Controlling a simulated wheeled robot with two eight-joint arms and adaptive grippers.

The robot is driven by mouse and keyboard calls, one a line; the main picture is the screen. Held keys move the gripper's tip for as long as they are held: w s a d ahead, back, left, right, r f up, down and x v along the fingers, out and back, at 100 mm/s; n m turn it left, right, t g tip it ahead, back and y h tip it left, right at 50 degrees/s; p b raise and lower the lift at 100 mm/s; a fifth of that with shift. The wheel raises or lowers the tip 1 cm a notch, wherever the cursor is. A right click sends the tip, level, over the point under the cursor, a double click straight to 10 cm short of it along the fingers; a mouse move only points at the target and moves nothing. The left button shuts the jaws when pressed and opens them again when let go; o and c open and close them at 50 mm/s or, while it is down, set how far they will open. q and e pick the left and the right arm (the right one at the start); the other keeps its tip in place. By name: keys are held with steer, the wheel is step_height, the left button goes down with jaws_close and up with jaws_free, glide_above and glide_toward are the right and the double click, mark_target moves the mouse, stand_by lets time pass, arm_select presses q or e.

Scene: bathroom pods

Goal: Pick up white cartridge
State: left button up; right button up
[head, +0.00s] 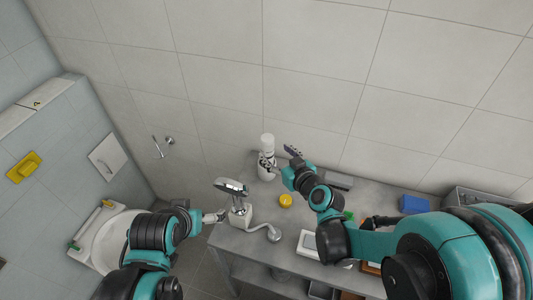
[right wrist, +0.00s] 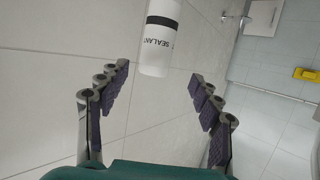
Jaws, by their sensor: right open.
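The white cartridge (head: 267,145) stands upright on the grey counter near the wall in the head view. In the right wrist view the cartridge (right wrist: 161,35), white with a black band and the word SEALANT, lies ahead between the spread fingers. My right gripper (head: 280,158) is open and empty, close beside the cartridge, with one finger overlapping it in the head view. In the right wrist view a gap shows between the fingertips (right wrist: 160,80). My left gripper (head: 217,215) is at the counter's left end; its fingers are too small to read.
A white and grey device (head: 238,208) stands near my left gripper. A yellow round item (head: 286,200), a white tray (head: 309,244) and a blue box (head: 413,204) are on the counter (head: 240,242). The tiled wall is close behind the cartridge. A toilet (head: 106,240) is at left.

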mark_target(270, 145)
steer(key=shift+b+x, duration=0.45)
steer(key=shift+x, duration=1.1)
steer(key=b+x, duration=0.1)
steer(key=x, duration=0.3)
steer(key=shift+w+d+b, duration=0.25)
steer(key=shift+w+b, duration=0.1)
steer(key=shift+w+a, duration=0.2)
steer(key=shift+w, duration=0.2)
steer(key=shift+s+r, duration=0.1)
steer(key=c, duration=0.4)
jaws_close()
